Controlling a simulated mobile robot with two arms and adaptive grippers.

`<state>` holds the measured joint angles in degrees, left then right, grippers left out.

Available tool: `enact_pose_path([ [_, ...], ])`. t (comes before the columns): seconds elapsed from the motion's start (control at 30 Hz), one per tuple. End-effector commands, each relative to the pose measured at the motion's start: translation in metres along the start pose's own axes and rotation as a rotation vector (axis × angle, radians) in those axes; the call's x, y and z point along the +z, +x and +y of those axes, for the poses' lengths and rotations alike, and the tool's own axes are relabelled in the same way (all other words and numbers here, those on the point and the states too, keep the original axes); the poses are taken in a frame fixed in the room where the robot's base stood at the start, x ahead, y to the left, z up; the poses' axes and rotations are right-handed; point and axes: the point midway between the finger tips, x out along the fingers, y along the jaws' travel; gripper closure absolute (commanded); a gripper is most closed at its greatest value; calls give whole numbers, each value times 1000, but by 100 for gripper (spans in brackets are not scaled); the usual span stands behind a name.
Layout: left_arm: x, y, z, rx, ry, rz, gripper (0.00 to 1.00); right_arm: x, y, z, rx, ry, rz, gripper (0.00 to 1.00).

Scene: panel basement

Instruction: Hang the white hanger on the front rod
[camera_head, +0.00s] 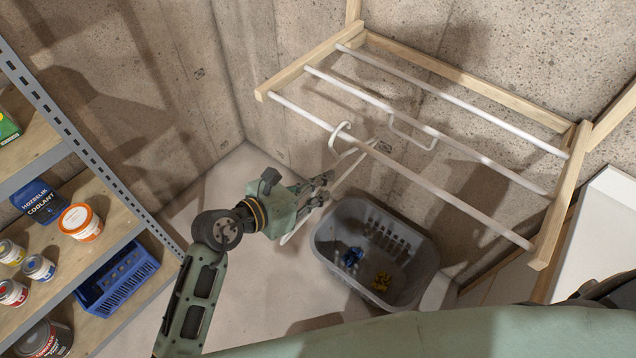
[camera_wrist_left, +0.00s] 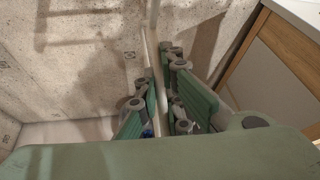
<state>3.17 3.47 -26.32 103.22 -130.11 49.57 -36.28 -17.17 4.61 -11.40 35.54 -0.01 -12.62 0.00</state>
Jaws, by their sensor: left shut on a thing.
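The white hanger (camera_head: 335,137) is held in my left gripper (camera_head: 324,188), with its body slanting down past the fingers. In the left wrist view the gripper (camera_wrist_left: 164,82) has its fingers closed on either side of the pale hanger bar (camera_wrist_left: 152,50). The hanger's curved hook is up at the front rod (camera_head: 440,192) of the wooden rack, left of the rod's middle. It overlaps the rod in the picture; I cannot tell whether it rests on it. My right gripper is not in view.
The rack's wooden frame (camera_head: 550,215) also carries a middle rod (camera_head: 480,158) with a white wire loop (camera_head: 411,138) at it, and a back rod (camera_head: 450,98). A grey basket (camera_head: 330,250) stands below. A shelf (camera_head: 105,190) with cans and a blue crate (camera_head: 118,280) is at left.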

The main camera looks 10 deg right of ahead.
Motion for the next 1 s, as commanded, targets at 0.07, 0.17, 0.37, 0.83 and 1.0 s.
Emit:
enact_pose_path([
  [0.07,-2,1,1,0,1,0,100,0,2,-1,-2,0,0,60],
  [0.17,-2,1,1,1,1,-1,100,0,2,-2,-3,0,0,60],
  [0.37,-2,1,1,1,1,-1,100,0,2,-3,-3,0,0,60],
  [0.83,-2,1,1,1,0,-1,71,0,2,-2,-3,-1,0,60],
  [1.0,-2,-2,1,1,1,0,71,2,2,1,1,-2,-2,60],
])
